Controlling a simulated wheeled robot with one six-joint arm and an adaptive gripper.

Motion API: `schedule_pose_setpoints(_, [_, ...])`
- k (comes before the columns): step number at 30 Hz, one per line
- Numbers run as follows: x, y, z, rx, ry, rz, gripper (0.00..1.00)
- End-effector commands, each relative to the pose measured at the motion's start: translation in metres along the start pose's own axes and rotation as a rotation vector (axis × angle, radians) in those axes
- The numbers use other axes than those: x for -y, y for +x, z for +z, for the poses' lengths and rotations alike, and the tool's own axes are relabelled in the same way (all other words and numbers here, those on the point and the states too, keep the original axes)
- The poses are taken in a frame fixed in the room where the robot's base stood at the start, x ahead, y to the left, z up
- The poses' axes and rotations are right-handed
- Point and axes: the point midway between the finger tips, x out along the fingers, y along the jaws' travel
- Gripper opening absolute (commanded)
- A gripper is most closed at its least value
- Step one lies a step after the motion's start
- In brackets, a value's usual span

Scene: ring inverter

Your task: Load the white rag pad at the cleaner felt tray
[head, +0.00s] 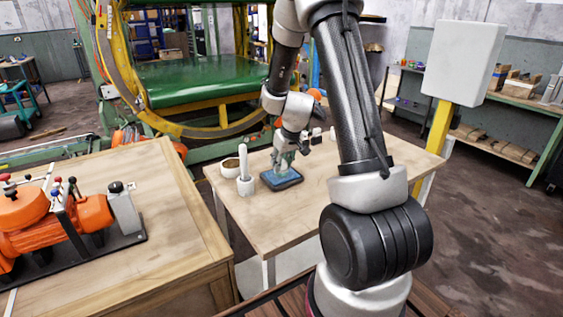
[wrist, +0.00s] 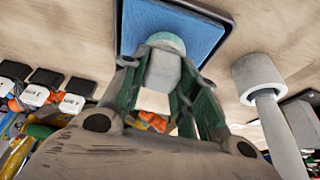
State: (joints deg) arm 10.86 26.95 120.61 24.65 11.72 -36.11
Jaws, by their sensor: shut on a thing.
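The cleaner felt tray (head: 281,184) is a dark-rimmed tray with a blue surface, lying on the wooden table. Its blue felt (wrist: 195,30) fills the top middle of the wrist view. My gripper (head: 286,155) is right above the tray, pointing down. In the wrist view its green fingers (wrist: 160,68) are closed around a pale block with a greenish end, which I take for the white rag pad (wrist: 163,72). The pad's far end is over or against the blue felt; I cannot tell whether it touches. The fingers hide part of it.
A white holder with an upright white handle (head: 244,168) stands close left of the tray; it also shows in the wrist view (wrist: 258,75). A small bowl (head: 230,167) is beside it. Labelled black-and-white items (wrist: 45,85) lie on the other side. The table's front (head: 265,225) is clear.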

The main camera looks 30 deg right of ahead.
Motion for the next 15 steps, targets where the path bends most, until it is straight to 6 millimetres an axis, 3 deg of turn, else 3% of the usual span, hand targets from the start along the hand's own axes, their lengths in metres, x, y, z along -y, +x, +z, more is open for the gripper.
schedule_pose_setpoints(15, [0.0002, -0.0048, -0.0018, 0.000, 0.000, 0.000, 0.11])
